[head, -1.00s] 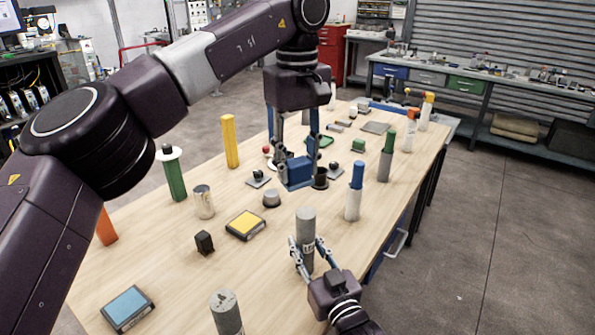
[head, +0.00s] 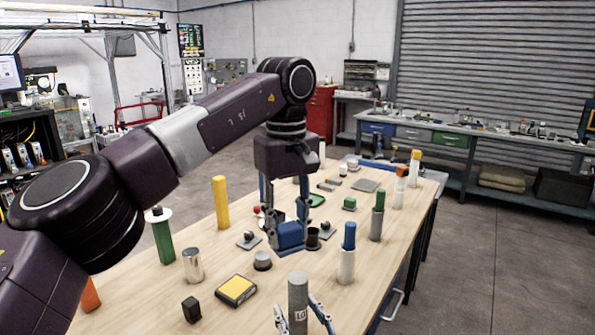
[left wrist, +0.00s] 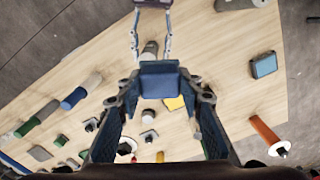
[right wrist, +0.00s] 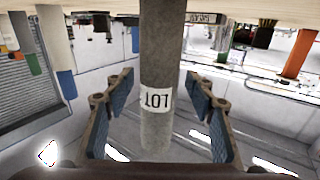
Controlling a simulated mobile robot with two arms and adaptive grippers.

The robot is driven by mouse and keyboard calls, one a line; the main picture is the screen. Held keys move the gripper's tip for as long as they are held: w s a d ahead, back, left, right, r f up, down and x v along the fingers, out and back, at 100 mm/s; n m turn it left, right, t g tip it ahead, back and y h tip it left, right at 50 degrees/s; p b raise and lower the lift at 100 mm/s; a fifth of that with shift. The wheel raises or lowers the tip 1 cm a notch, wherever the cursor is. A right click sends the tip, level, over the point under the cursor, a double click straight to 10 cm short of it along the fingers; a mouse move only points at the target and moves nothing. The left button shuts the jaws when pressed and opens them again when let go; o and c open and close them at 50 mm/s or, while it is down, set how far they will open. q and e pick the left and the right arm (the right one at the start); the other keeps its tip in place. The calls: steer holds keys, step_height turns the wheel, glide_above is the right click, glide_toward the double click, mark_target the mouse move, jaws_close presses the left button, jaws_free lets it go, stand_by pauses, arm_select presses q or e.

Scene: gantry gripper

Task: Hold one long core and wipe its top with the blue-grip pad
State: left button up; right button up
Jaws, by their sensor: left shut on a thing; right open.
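My left gripper (head: 291,240) is shut on the blue-grip pad (head: 291,235), holding it above the table. The blue grip also shows between the fingers in the left wrist view (left wrist: 158,82). A long grey core (head: 298,300) stands upright nearer the front, below and apart from the pad. It carries a LOT label in the right wrist view (right wrist: 156,98). My right gripper (head: 305,318) is open, with its fingers on either side of this core; in the right wrist view gaps show on both sides. The core's foot is cut off in the head view.
A yellow-topped block (head: 236,290), a small black block (head: 191,309) and a metal can (head: 193,266) stand to the left. A white cylinder with a blue top (head: 347,255) stands close on the right.

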steer(key=v, duration=1.2)
steer(key=shift+a, duration=0.1)
